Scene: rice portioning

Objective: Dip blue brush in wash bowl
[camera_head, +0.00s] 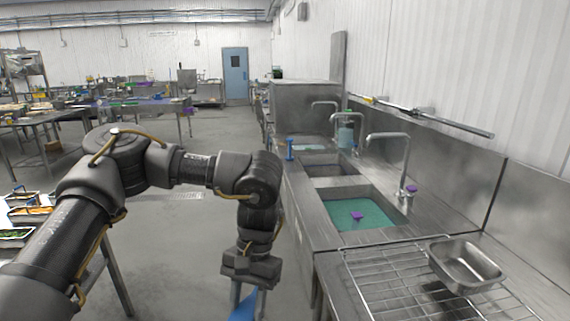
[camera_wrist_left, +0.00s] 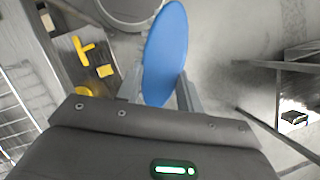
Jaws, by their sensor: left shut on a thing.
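My left gripper (camera_head: 249,288) is shut on a blue thing (camera_head: 243,309), which I take for the blue brush; it hangs low over the floor, left of the sink counter. In the left wrist view, the blue brush (camera_wrist_left: 166,50) shows as a smooth, flat oval between the fingers of the left gripper (camera_wrist_left: 160,95). A metal pan (camera_head: 468,268) stands on the rack; I cannot tell which vessel is the wash bowl. My right gripper is out of view.
The steel counter (camera_head: 300,205) runs along the right wall with tall faucets (camera_head: 405,160). A wire rack (camera_head: 385,285) lies in front. An upright blue item (camera_head: 290,149) stands on the counter's left edge. Yellow objects (camera_wrist_left: 82,46) show in the wrist view.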

